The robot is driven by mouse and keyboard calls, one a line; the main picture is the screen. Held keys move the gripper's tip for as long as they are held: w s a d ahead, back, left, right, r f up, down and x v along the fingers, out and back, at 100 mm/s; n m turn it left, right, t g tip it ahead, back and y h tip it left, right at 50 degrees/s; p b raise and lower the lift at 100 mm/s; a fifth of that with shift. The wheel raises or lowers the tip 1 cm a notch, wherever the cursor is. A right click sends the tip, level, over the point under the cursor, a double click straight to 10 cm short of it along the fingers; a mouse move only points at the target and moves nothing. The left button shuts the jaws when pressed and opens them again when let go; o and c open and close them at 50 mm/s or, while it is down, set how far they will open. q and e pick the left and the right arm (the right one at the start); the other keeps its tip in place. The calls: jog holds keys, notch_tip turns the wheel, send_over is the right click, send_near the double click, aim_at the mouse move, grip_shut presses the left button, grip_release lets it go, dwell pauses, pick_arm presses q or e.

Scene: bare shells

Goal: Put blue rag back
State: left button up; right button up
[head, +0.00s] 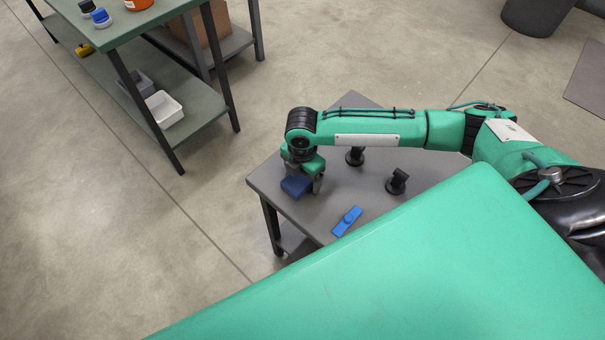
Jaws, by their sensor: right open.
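A dark blue folded cloth, which looks like the blue rag (296,187), lies at the left corner of the grey table (437,172). My right gripper (305,178) points down over this corner, right at the rag. Its jaws are open, with one grey finger on the far side of the rag and one at its right. The gripper partly hides the rag, and I cannot tell whether the fingers touch it. My left gripper is not in view.
A bright blue flat part (347,221) and two black pieces (397,182) (355,156) stand or lie on the grey table. A green workbench (130,22) at the upper left has a lower shelf with a white bin (164,109). Open floor lies between bench and table.

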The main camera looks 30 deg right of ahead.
aim_at(302, 176)
jog(key=shift+r, duration=0.1)
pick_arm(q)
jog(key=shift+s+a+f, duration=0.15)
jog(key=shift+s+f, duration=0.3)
pick_arm(e)
notch_tip(302, 176, up, 12)
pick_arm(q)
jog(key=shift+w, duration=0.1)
